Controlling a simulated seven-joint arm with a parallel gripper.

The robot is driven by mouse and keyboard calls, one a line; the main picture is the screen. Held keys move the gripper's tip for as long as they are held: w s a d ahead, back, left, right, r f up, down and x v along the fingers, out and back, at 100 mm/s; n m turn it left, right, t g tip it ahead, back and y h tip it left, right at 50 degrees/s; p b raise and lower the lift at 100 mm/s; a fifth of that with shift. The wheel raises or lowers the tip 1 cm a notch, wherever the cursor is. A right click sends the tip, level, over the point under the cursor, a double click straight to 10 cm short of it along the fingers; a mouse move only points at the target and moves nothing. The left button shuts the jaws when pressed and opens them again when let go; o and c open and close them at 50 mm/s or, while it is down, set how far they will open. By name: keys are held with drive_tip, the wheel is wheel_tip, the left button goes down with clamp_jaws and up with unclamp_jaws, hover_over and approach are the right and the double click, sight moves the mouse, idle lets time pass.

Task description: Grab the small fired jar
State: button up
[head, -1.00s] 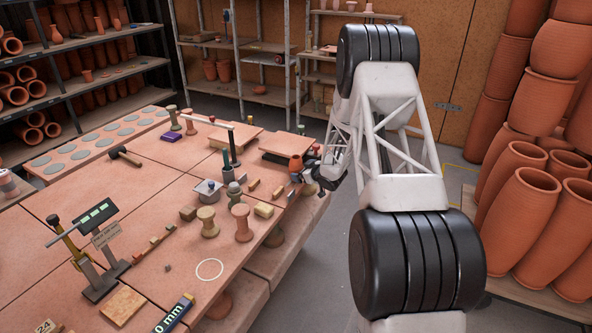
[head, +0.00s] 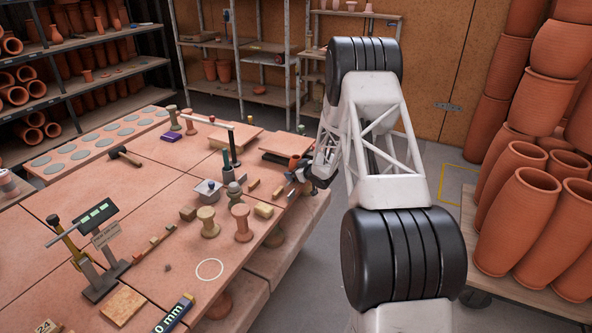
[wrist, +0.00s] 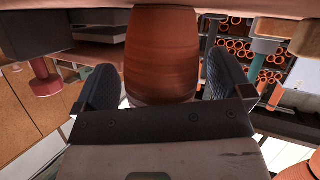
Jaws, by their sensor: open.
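The small fired jar is orange-brown with fine horizontal throwing lines. In the wrist view the jar (wrist: 162,52) fills the space between the two dark finger pads of my gripper (wrist: 160,72). The pads stand apart on either side of it, with a visible gap at each side. In the head view only a bit of the jar (head: 294,160) shows at the table's right edge, beside my gripper (head: 298,173), which covers the rest. My gripper is open around the jar, and its lower end is hidden behind the gripper body.
A raised slab (head: 287,146) lies just behind the jar. Tall terracotta pots (head: 521,215) stand at the right. Open floor lies right of the table.

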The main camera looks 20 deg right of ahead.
drive_tip(key=c, duration=1.1)
drive_tip(key=shift+r, duration=0.1)
drive_tip(key=shift+r, duration=1.05)
drive_tip(key=shift+s+r, duration=0.35)
drive_tip(key=shift+r, duration=0.3)
drive_tip(key=s+a, duration=0.1)
drive_tip(key=s, duration=0.4)
drive_tip(key=s+r, duration=0.1)
drive_tip(key=s, duration=0.4)
drive_tip(key=s+a, duration=0.1)
drive_tip(key=s, duration=0.4)
drive_tip(key=shift+a+r, duration=0.2)
drive_tip(key=shift+a, duration=0.1)
